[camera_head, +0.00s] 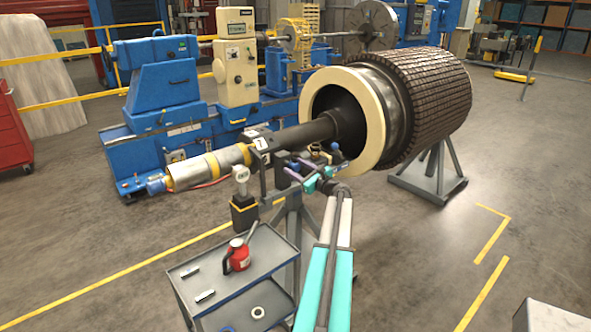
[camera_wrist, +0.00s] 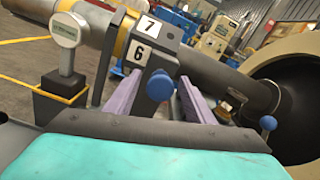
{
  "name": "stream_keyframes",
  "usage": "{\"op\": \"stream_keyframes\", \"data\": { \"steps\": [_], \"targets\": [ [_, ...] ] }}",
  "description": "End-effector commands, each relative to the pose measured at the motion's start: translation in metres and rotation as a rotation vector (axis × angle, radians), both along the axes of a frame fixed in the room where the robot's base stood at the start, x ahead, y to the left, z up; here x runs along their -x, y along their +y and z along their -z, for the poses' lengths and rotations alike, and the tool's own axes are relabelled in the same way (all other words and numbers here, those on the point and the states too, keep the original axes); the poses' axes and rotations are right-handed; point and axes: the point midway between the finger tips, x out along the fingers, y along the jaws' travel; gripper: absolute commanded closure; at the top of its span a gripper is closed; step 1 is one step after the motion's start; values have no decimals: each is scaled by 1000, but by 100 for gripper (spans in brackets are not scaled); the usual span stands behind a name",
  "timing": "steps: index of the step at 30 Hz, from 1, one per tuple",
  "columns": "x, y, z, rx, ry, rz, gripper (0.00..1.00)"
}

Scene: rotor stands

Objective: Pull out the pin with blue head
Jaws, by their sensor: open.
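A pin with a round blue head (camera_wrist: 160,86) sticks out of a dark stand block (camera_wrist: 150,52) marked 7 and 6, in the wrist view. My gripper (camera_wrist: 162,78) is open, with one purple finger on each side of the blue head. The head appears between the fingers, apart from both; whether it lies fully at their depth I cannot tell. The pin's shaft is hidden. A second blue ball head (camera_wrist: 268,123) shows to the right. In the head view, my gripper (camera_head: 298,172) is at the stand under the rotor shaft.
The large rotor (camera_head: 430,100) with a cream ring (camera_head: 375,130) lies close to the right of my arm. A dial gauge on a post (camera_head: 242,190) stands to the left. A grey cart (camera_head: 225,285) with a red can (camera_head: 237,257) is at front left. Open floor lies to the right.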

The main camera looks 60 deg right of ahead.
Motion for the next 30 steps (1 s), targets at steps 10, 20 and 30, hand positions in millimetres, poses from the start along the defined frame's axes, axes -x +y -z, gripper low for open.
{"op": "stream_keyframes", "data": {
  "steps": [10,20,30],
  "targets": [
    [20,7,1,1,0,1,51],
    [64,22,2,0,0,2,51],
    [112,38,2,0,1,1,51]
  ]
}}
